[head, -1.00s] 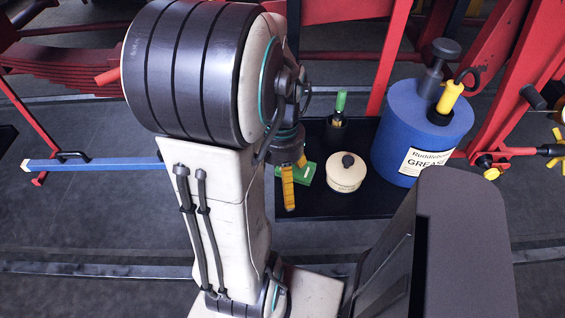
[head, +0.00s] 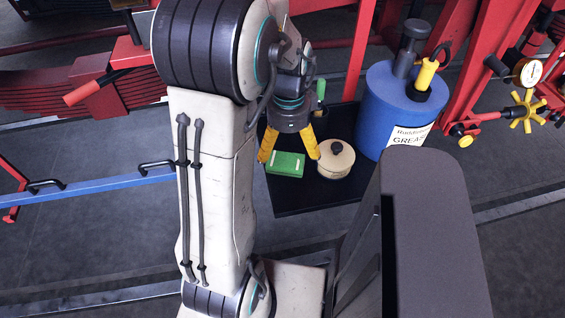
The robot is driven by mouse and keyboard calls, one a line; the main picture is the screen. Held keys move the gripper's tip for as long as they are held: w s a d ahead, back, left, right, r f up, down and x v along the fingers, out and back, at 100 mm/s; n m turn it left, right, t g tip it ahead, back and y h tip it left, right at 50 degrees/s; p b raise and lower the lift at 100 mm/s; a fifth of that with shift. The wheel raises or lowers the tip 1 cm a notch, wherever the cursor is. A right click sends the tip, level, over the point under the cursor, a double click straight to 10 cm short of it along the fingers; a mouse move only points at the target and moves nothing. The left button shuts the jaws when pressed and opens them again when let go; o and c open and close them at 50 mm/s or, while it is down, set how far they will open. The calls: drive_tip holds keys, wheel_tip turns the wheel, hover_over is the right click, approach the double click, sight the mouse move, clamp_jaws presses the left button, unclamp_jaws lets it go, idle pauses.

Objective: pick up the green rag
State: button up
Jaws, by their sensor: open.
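The green rag (head: 285,163) looks like a flat, folded green rectangle with a pale mark on it. It lies on a black tray (head: 300,201) in the head view. My gripper (head: 290,157) points down with its two yellow fingers spread wide, one near each side of the rag as seen here. The fingers hold nothing. The height of the fingertips above the rag cannot be told. My arm hides the tray's left edge in part.
A cream round tin (head: 336,160) with a dark knob stands close to the right finger. A blue grease drum (head: 390,115) stands behind it on the right. A green-topped item (head: 320,90) is partly hidden behind my gripper. A blue bar (head: 105,189) lies left.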

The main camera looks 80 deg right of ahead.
sight(285, 164)
drive_tip(key=shift+m, duration=1)
drive_tip(key=shift+f+m, duration=0.2)
drive_tip(key=shift+m, duration=0.2)
drive_tip(key=shift+w+f, duration=0.2)
drive_tip(key=shift+f, duration=1.55)
drive_tip(key=shift+w+f, duration=0.15)
drive_tip(key=shift+f, duration=1.6)
drive_tip(key=c, duration=1.1)
